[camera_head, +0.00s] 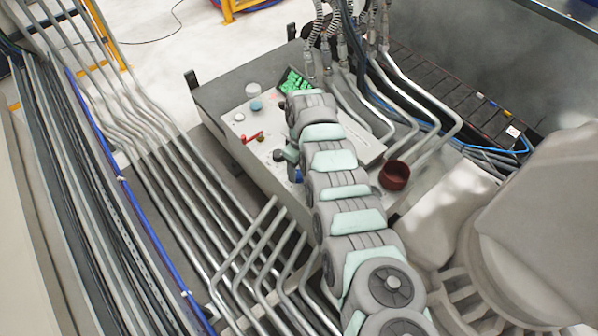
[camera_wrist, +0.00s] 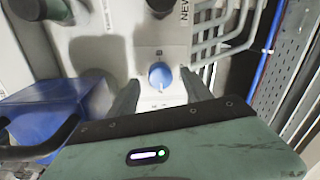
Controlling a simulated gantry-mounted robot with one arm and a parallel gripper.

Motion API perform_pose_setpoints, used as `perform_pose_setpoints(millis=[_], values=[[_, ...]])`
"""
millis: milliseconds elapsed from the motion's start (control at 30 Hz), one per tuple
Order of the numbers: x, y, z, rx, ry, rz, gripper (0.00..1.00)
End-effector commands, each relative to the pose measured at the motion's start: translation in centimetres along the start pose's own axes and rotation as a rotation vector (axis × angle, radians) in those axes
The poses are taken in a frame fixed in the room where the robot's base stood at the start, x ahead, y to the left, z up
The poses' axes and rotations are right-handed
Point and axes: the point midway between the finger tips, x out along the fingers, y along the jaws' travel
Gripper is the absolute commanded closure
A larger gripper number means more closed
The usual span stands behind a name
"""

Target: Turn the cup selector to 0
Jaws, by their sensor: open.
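A blue round knob (camera_wrist: 160,75), which I take for the cup selector, sits on a pale panel (camera_wrist: 115,60) in the wrist view. A small label shows just above it and small marks just below; I cannot read either or its setting. My gripper (camera_wrist: 160,86) is open, its two dark fingers on either side of the knob. Their tips appear close to it, with a gap on each side; contact with the panel cannot be told.
A dark knob (camera_wrist: 158,5) is at the top of the wrist view. A blue box-like part (camera_wrist: 45,110) lies close on the left. Metal pipes (camera_wrist: 225,35) run on the right. In the head view a red lever (camera_head: 252,137) and a dark red cup (camera_head: 394,176) show.

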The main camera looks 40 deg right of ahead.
Motion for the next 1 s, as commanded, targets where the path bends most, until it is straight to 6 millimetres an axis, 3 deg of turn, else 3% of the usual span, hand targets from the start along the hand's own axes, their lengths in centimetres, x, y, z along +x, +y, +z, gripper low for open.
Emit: perform_pose_setpoints(millis=[200, 533, 1000], values=[[1.7, 0.0, -0.1, -0.001, 0.002, 0.002, 0.42], [1.9, 0.0, -0.1, -0.001, 0.003, 0.002, 0.43], [1.9, 0.0, -0.1, 0.000, 0.003, 0.002, 0.81]])
